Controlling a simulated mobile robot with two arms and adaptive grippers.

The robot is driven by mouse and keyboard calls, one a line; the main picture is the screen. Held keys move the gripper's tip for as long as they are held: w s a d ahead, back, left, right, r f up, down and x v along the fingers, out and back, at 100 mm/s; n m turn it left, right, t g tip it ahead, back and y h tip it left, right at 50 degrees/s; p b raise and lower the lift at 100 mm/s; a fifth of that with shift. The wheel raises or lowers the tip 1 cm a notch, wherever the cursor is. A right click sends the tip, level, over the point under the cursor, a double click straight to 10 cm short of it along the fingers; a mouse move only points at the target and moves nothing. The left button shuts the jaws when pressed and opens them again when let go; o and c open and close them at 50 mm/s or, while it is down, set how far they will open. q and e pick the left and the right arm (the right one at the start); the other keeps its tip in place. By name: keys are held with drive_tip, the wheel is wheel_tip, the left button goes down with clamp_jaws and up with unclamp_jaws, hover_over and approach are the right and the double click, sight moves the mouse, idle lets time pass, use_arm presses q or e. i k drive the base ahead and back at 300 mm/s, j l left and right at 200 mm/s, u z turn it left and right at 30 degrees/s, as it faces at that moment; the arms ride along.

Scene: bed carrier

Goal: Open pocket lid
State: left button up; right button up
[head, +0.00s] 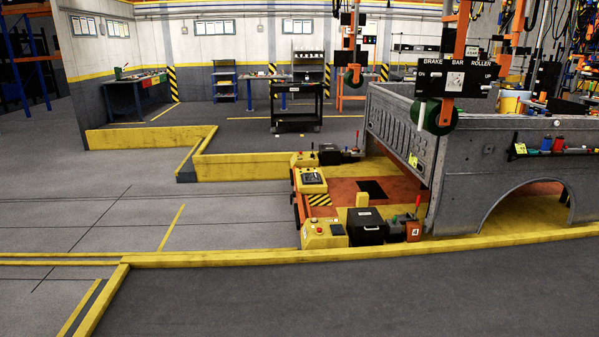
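Neither of my grippers is in view. A yellow and orange carrier (313,181) stands on the floor past the yellow curb. A black box (367,227) with a small pale label sits on its near side, and its top looks closed. A second dark box (330,154) sits at the carrier's far side, too small to tell whether it is open. I cannot tell which part is the pocket lid.
A grey truck bed (480,160) stands at the right. A black control panel (455,77) hangs above it. A low yellow curb (220,257) crosses the floor before the carrier. A black cart (297,105) stands farther back. The near floor is clear.

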sight(364, 219)
drive_tip(key=i+z, duration=0.1)
drive_tip(key=i, duration=0.45)
drive_tip(key=i+z, duration=0.15)
drive_tip(key=i, duration=0.45)
drive_tip(key=i+j+z, duration=0.1)
drive_tip(key=i, duration=0.45)
drive_tip(key=i+j+z, duration=0.1)
drive_tip(key=i, duration=0.45)
